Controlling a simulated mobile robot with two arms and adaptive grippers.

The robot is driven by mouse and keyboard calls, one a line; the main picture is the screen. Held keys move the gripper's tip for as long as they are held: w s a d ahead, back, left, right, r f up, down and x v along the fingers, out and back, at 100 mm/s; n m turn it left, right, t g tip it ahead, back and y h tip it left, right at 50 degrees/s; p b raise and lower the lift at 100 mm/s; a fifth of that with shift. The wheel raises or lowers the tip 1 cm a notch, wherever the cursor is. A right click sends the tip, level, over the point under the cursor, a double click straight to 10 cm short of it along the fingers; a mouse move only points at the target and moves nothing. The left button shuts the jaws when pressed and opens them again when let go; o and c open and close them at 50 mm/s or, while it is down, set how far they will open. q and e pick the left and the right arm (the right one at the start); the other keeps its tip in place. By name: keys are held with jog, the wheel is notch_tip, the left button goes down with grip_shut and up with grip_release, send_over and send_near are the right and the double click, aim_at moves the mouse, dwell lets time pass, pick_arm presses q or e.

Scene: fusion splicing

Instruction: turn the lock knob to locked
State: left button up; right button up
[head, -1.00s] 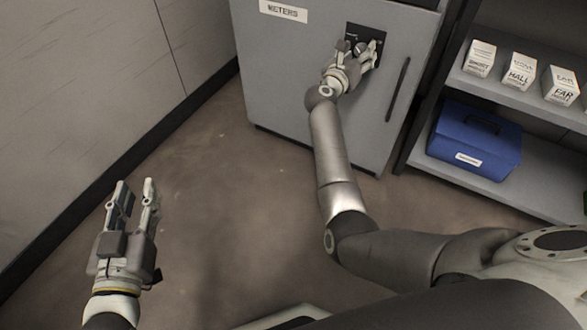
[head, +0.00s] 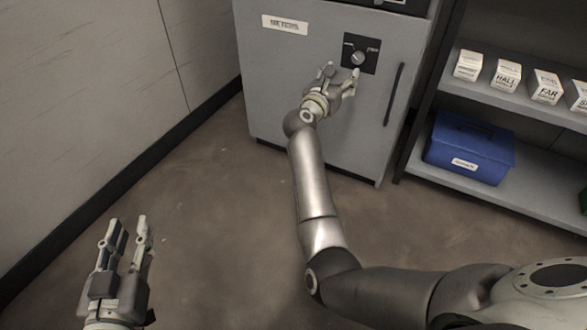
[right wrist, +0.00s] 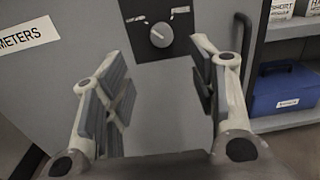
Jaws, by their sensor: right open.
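The round lock knob (head: 358,57) sits on a black plate (head: 372,66) on the front of the grey cabinet. In the right wrist view the knob (right wrist: 161,35) is ahead, above the gap between my fingers. Small white labels flank it above; I cannot read them, nor surely tell which one the knob points to. My right gripper (head: 342,76) is open and empty, apart from the knob, below and left of it in the head view. Its spread fingers also show in the right wrist view (right wrist: 160,78). My left gripper (head: 128,226) is open and empty, low at the left, over the floor.
The grey cabinet (head: 290,90) bears a METERS label (head: 285,24) and a dark vertical handle (head: 393,94) right of the knob. A shelf at the right holds several small white boxes (head: 507,76) and a blue case (head: 470,147). A pale wall stands left; the floor between is clear.

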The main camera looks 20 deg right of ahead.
jog(key=a+f+n+t+y+p, duration=0.45)
jog(key=a+n+p, duration=0.35)
jog(key=n+p, duration=0.7)
jog(key=s+a+f+n+g+y+p, duration=0.2)
jog(key=s+a+f+n+y+p, duration=0.5)
jog(key=n, duration=0.8)
jog(key=s+a+f+p, duration=0.1)
jog(key=s+f, duration=0.2)
jog(key=shift+f, duration=0.15)
jog(key=shift+y, duration=0.25)
